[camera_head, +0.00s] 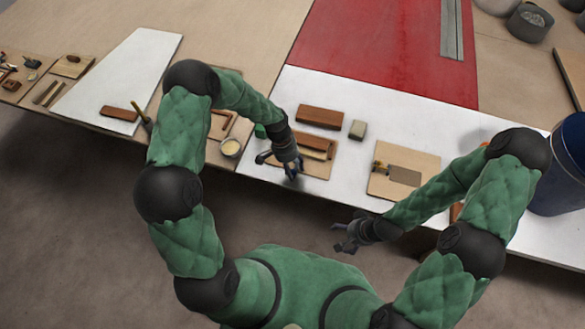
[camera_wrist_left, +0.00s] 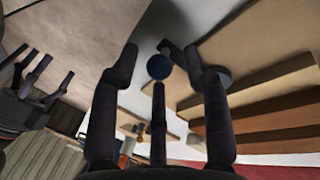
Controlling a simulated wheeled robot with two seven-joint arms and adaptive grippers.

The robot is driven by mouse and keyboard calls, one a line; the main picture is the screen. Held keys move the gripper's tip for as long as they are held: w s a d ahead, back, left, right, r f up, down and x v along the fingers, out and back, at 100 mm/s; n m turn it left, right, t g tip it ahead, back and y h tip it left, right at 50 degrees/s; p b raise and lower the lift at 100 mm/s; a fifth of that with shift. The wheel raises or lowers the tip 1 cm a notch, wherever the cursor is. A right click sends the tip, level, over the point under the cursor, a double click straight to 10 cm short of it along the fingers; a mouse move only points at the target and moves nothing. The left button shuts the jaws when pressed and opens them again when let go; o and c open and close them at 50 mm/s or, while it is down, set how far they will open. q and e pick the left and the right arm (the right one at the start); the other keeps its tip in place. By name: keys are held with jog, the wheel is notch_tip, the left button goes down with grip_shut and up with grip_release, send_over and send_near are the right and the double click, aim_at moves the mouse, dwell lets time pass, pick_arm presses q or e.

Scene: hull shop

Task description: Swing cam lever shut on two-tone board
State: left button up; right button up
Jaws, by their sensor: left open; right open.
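A light base board (camera_head: 318,171) near the front edge of the white bench carries a brown and cream two-tone block (camera_head: 316,150). In the left wrist view, stacked pale and brown wood layers (camera_wrist_left: 265,92) fill the right side. A dark curved cam lever (camera_wrist_left: 216,74) with a blue ball knob (camera_wrist_left: 159,67) stands out beside them. My left gripper (camera_head: 278,163) is open at the board's front left. In its wrist view (camera_wrist_left: 160,55) the knob shows between the spread fingers; touching or apart, I cannot tell. My right gripper (camera_head: 347,238) is open and empty, in front of the bench.
A cream-filled cup (camera_head: 231,147) is at left. A blue bin (camera_head: 562,175) stands at far right.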

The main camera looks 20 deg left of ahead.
pick_arm(q)
grip_shut()
